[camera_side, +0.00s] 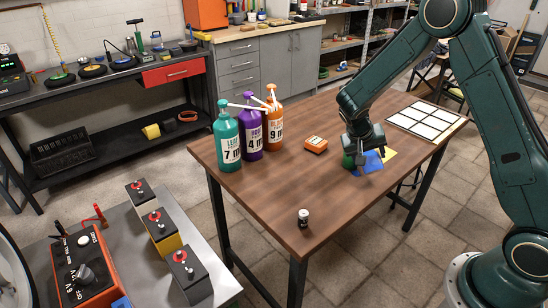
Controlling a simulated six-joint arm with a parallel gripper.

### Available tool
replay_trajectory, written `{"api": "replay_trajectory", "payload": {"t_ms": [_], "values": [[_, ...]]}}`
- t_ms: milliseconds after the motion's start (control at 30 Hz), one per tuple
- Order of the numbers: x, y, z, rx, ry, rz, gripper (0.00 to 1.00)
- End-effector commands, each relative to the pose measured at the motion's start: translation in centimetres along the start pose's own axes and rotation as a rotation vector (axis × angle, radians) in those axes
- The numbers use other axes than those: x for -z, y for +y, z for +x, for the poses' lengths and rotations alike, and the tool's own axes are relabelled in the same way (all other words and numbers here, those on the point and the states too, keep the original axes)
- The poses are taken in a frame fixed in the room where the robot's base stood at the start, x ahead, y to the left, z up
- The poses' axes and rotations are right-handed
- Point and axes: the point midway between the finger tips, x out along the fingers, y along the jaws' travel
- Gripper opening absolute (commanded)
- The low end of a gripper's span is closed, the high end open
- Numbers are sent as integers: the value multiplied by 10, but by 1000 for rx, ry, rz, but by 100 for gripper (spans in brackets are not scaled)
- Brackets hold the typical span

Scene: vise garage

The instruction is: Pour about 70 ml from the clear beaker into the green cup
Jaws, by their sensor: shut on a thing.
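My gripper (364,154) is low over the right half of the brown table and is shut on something. What it holds is too small and too hidden to make out. A green rounded thing (348,161), perhaps the green cup, shows just left of my gripper and is partly covered by it. I cannot tell whether the two touch. I cannot make out the clear beaker or any liquid. A blue patch (372,164) and a yellow patch (390,155) show beside and under my gripper.
Green (228,150), purple (250,140) and orange (275,125) pump bottles stand at the table's left back. An orange box (315,144) lies left of my gripper. A white grid panel (424,122) lies at right. A small dark bottle (303,217) stands near the front; table around it is clear.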

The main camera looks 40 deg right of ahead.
Motion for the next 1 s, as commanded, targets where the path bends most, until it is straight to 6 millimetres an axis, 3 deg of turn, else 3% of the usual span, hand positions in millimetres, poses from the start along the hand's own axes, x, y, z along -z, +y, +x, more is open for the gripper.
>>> {"api": "replay_trajectory", "payload": {"t_ms": [1000], "values": [[4, 1, -4, -15, -50, -29, 30]]}}
